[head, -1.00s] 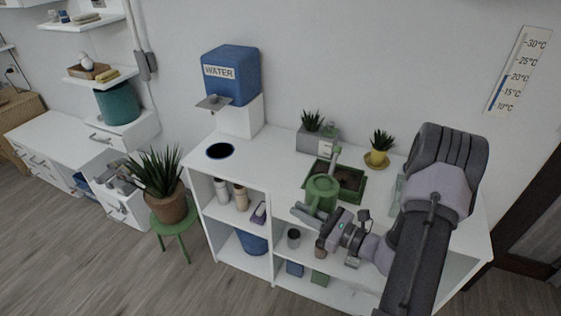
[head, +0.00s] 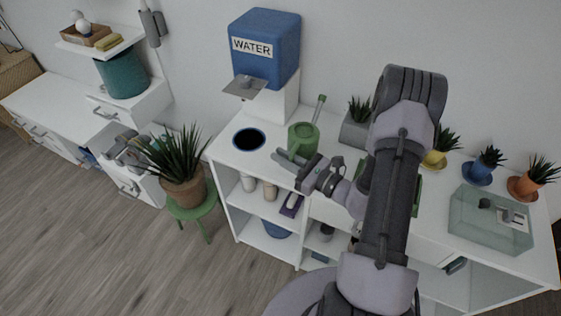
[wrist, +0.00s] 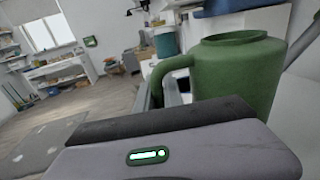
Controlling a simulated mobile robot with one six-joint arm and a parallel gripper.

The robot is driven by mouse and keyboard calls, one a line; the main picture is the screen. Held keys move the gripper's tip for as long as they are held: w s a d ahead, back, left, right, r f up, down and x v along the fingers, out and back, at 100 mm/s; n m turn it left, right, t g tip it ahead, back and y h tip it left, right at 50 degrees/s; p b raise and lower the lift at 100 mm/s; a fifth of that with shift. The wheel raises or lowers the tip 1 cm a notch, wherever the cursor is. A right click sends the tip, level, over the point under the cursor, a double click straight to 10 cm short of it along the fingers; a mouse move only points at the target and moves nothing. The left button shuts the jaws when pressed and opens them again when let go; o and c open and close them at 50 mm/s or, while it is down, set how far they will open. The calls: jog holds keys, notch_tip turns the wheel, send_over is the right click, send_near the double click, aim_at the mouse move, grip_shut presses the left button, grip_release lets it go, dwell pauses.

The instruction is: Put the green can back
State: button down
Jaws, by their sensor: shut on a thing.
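The green can (head: 303,138) is a watering can with a long spout that points up to the right. It is upright over the desk top, between the water dispenser and the grey planter. My gripper (head: 288,162) is shut on the can's handle side, at the desk's front edge. In the wrist view the can (wrist: 240,72) stands large just beyond the gripper, with its handle on the left. The fingertips are partly hidden there. I cannot tell whether the can's base touches the desk.
A blue water dispenser (head: 265,48) with a grey drip plate (head: 244,88) stands at the back left. A blue-rimmed dark round spot (head: 249,139) lies left of the can. A grey planter (head: 355,130), small potted plants and a clear box (head: 490,218) stand rightward. My arm hides the desk's middle.

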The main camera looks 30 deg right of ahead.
jog(key=shift+w+d+f+b, duration=0.1)
jog(key=shift+w+f+b, duration=0.3)
jog(key=shift+f, duration=0.2)
jog(key=shift+w+d+f+b, duration=0.1)
jog(key=shift+w+f+b, duration=0.3)
jog(key=shift+f, duration=0.2)
jog(key=shift+w+f+b, duration=0.3)
jog(key=shift+f+b, duration=0.15)
jog(key=shift+f, duration=0.15)
jog(key=shift+f, duration=0.25)
jog(key=c, duration=1.5)
grip_release()
jog(key=shift+r, duration=0.1)
jog(key=shift+o, duration=0.2)
